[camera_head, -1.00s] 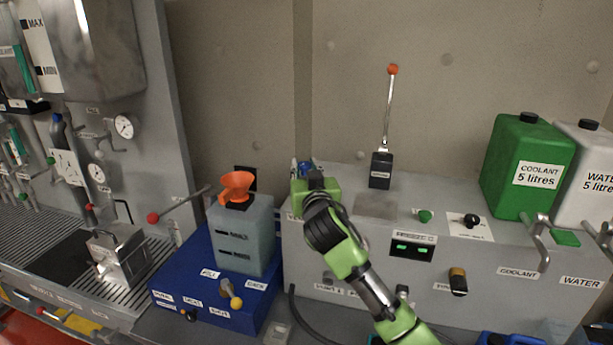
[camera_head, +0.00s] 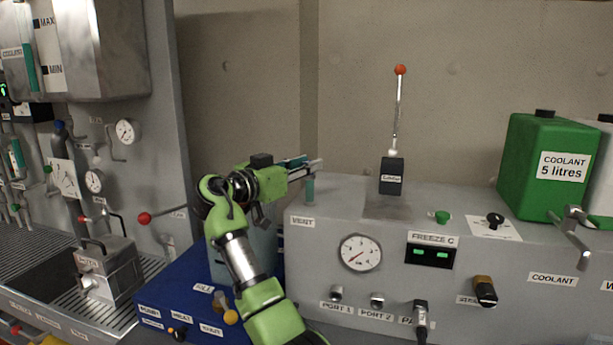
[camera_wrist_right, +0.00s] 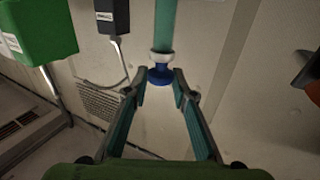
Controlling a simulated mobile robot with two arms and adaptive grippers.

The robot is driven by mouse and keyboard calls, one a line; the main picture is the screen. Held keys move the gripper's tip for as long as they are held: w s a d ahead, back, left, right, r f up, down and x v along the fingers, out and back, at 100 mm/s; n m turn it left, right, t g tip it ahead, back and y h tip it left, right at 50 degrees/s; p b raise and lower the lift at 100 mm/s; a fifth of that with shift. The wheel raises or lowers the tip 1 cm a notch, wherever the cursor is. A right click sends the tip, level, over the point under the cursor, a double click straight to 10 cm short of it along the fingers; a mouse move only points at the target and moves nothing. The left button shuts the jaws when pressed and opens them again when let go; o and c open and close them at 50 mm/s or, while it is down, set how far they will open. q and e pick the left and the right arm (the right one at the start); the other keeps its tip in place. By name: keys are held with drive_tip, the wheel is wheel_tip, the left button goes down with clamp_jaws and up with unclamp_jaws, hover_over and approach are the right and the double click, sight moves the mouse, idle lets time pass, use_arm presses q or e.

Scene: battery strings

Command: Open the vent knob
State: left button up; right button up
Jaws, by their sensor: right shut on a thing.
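The vent knob (camera_wrist_right: 162,73) is a small blue knob with a white collar in the right wrist view, joined to a teal tube (camera_wrist_right: 163,28). My right gripper (camera_wrist_right: 160,78) is shut on it, with one finger on either side. In the head view my right gripper (camera_head: 311,166) comes in from the left above the VENT label (camera_head: 302,221). The knob itself is hidden by the fingers there. My left gripper is not in view.
The grey unit (camera_head: 340,208) carries a gauge (camera_head: 360,252), a red-tipped lever (camera_head: 398,110) and a green coolant can (camera_head: 547,165). A blue box (camera_head: 180,295) stands at its left. Wall valves and a metal tank (camera_head: 110,50) are further left. Free air lies above the unit.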

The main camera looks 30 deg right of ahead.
drive_tip(key=shift+w+m+g+h, duration=0.1)
drive_tip(key=shift+m+g+h, duration=0.2)
drive_tip(key=shift+m+g, duration=0.55)
drive_tip(key=shift+w+m+g, duration=0.1)
drive_tip(key=shift+m+g, duration=0.55)
drive_tip(key=shift+g, duration=0.8)
drive_tip(key=o, duration=1)
drive_tip(key=shift+o, duration=0.2)
drive_tip(key=a, duration=0.7)
drive_tip(key=shift+a, duration=0.25)
